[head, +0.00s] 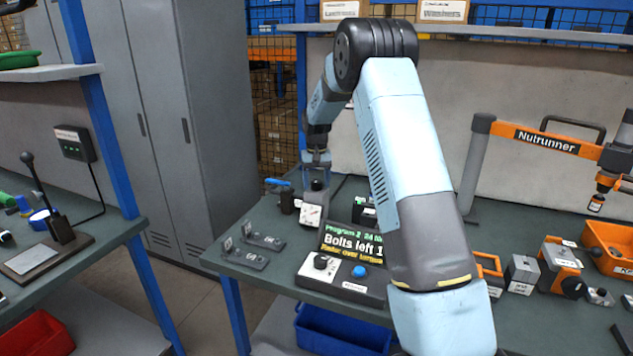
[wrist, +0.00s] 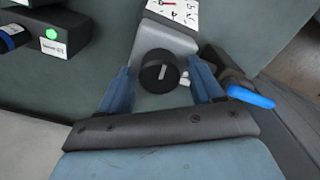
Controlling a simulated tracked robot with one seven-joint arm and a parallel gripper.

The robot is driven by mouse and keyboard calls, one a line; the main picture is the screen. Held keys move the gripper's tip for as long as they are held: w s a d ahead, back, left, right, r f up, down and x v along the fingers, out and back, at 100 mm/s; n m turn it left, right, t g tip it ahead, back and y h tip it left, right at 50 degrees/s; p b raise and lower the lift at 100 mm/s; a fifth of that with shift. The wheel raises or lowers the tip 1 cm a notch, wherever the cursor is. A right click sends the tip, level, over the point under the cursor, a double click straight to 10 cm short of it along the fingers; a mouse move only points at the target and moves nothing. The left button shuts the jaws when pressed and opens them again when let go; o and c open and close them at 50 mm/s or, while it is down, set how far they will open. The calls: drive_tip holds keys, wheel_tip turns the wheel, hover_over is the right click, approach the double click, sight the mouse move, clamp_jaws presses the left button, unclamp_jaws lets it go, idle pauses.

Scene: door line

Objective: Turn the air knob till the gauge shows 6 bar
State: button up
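The black air knob (wrist: 158,72) with a white pointer mark shows in the wrist view on a grey housing. The gauge (wrist: 180,12) has a white face and a red needle, and is partly cut off at the top edge. Its numbers are too small to read. My gripper (wrist: 160,80) is open, with one blue finger on each side of the knob and a gap at both sides. In the head view my gripper (head: 317,165) points down over the knob (head: 317,185). The gauge (head: 311,215) shows there just in front.
A blue-handled valve (head: 278,182) stands close left of the knob. A control box with a screen (head: 352,243), a black knob and a blue button is in front. The orange nutrunner arm (head: 550,138) is at right. Flat grey plates (head: 255,250) lie at the left edge.

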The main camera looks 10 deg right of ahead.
drive_tip(key=c, duration=0.9)
drive_tip(key=shift+m, duration=0.5)
drive_tip(key=o, duration=1)
drive_tip(key=shift+o, duration=0.2)
drive_tip(key=shift+r, duration=0.1)
